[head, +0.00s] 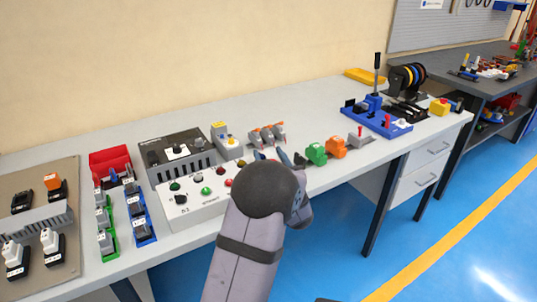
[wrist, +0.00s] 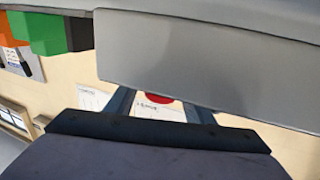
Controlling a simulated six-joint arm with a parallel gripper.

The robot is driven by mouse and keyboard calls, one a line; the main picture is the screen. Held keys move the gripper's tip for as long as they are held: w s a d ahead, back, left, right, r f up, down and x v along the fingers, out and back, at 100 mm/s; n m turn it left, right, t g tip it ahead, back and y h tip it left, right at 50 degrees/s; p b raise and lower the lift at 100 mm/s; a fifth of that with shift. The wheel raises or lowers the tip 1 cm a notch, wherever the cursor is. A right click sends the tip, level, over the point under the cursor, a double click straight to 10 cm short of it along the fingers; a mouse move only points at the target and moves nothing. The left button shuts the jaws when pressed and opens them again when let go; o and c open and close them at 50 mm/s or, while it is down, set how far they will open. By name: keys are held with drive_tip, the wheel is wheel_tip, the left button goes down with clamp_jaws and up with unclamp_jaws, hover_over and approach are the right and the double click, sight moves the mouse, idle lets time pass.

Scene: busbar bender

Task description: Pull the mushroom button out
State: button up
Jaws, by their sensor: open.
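A white control box (head: 190,207) with several small coloured buttons stands near the front of the bench in the head view. A small red button (head: 228,182) shows at its right end, beside my arm. In the wrist view a red round cap (wrist: 158,98), likely the mushroom button, is partly visible between my fingers, near white labels with dark print. My gripper (head: 280,157) is open; its two fingers also show in the wrist view (wrist: 158,106), one on each side of the red cap. I cannot tell the gap to the cap. My arm hides the box's right part.
A grey box with a yellow button (head: 229,142) stands behind the control box. Green (head: 316,153) and orange (head: 336,147) blocks stand to the right of my gripper. A blue lever fixture (head: 378,118) is farther right. Bare bench top lies behind.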

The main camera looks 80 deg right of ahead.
drive_tip(key=shift+w+d, duration=0.2)
drive_tip(key=shift+d, duration=0.2)
clamp_jaws()
drive_tip(key=shift+r+p, duration=0.3)
drive_tip(key=shift+r, duration=0.3)
unclamp_jaws()
drive_tip(key=shift+r, duration=0.1)
drive_tip(key=shift+a, duration=0.1)
